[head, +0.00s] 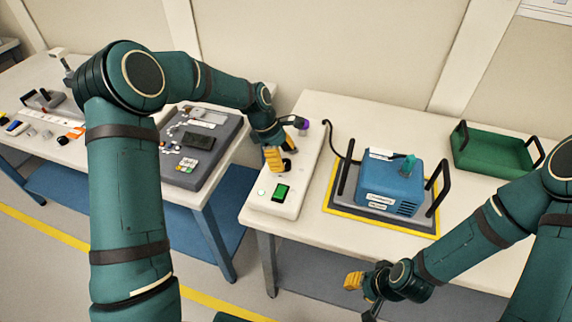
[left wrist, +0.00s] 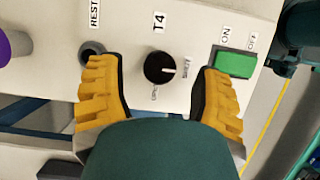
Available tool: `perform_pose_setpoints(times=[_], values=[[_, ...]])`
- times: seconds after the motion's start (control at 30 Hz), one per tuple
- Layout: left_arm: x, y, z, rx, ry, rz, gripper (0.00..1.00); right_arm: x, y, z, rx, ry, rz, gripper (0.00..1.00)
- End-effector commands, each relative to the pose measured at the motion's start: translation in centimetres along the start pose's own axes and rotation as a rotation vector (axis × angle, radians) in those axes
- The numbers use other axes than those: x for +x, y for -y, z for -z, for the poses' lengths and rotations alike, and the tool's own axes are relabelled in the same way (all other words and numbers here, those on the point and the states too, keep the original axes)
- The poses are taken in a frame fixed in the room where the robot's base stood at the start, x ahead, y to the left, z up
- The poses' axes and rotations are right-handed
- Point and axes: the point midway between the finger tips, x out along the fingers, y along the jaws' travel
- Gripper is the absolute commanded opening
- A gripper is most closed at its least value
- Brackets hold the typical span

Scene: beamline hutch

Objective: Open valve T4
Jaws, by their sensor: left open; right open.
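The T4 valve knob (left wrist: 160,68) is a small black round knob on a white panel (head: 301,180), under the printed label T4. Its white pointer line points right, toward the small label that reads SHUT; another small label, apparently OPEN, is below the knob. My left gripper (head: 285,143) is open over the panel, and in the left wrist view its yellow fingers stand either side of the knob, apart from it. In the head view this gripper largely hides the knob. My right gripper (head: 362,293) is open and empty in front of the right table's front edge.
The panel also carries a green ON/OFF switch (left wrist: 235,64), a dark REST socket (left wrist: 92,50) and a purple knob (head: 304,124). A blue device (head: 388,182) with black handles stands right of it. A green tray (head: 490,150) is at the back right.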

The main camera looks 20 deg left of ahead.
Motion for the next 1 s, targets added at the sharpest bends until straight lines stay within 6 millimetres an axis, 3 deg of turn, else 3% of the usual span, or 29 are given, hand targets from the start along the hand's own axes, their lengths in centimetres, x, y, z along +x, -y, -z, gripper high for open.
perform_pose_setpoints(times=[0.2,0.53,0.57,0.73,1.0], values=[[2.0,0.0,0.0,0.0,0.001,0.001,0.66,0.4,-0.2,0.1,0.0,-0.003,0.0,0.36],[2.2,0.0,-0.1,0.001,0.001,0.0,0.66,0.4,-0.1,0.1,0.0,-0.003,0.0,0.36],[2.2,0.0,-0.1,0.001,0.001,0.0,0.6,0.4,-0.1,0.1,0.0,-0.003,0.0,0.36],[2.2,0.0,-0.1,0.0,0.001,0.0,0.01,0.4,-0.2,0.1,0.0,-0.003,0.0,0.36],[2.2,0.0,-0.1,0.002,0.001,0.002,0.0,0.4,-0.1,0.1,0.0,-0.003,0.0,0.36]])
